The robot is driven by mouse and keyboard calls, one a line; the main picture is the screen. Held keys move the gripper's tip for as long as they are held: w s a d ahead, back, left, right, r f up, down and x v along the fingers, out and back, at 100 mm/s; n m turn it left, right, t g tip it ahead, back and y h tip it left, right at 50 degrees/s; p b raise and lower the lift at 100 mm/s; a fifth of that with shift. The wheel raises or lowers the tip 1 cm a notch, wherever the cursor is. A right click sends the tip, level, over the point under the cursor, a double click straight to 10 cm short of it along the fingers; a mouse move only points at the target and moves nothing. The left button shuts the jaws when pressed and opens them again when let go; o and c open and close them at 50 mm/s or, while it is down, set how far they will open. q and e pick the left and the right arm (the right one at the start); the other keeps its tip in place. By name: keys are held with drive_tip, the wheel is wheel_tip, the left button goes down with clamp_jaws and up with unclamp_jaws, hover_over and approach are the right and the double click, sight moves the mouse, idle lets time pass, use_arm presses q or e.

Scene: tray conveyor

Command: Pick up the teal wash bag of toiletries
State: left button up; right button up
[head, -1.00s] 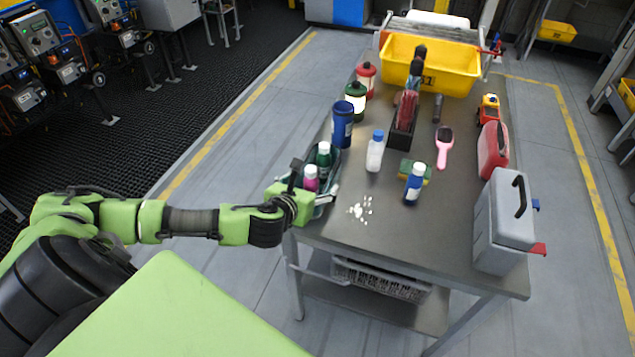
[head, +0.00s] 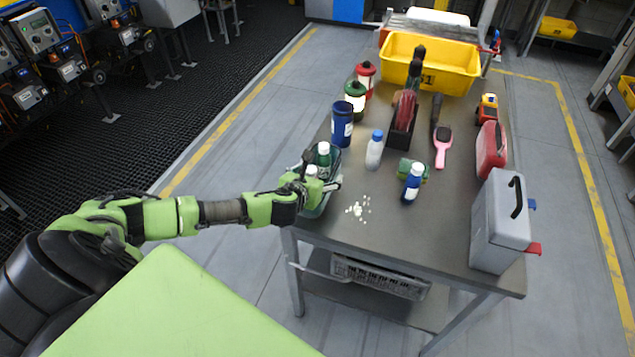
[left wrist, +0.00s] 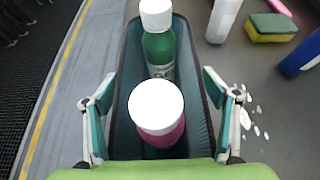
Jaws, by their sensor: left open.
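The teal wash bag (head: 332,157) stands at the near left edge of the metal table, open at the top. It also shows in the left wrist view (left wrist: 124,135), holding a green bottle (left wrist: 160,52) and a pink bottle (left wrist: 157,138), both with white caps. My left gripper (head: 322,182) is at the bag's near end in the head view. In the left wrist view the left gripper (left wrist: 157,95) is open, with one finger on each side of the bag. I cannot tell whether the fingers touch its walls. My right gripper is not in view.
A clear bottle with a blue cap (head: 374,152), a dark blue canister (head: 342,128), a sponge (head: 406,167) and a blue bottle (head: 412,184) stand nearby. A grey case (head: 497,225) and yellow bin (head: 445,75) are farther off.

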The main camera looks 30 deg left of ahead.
use_arm(q)
drive_tip(key=shift+s, duration=0.1)
drive_tip(key=c, duration=1.1)
drive_tip(key=shift+r, duration=0.15)
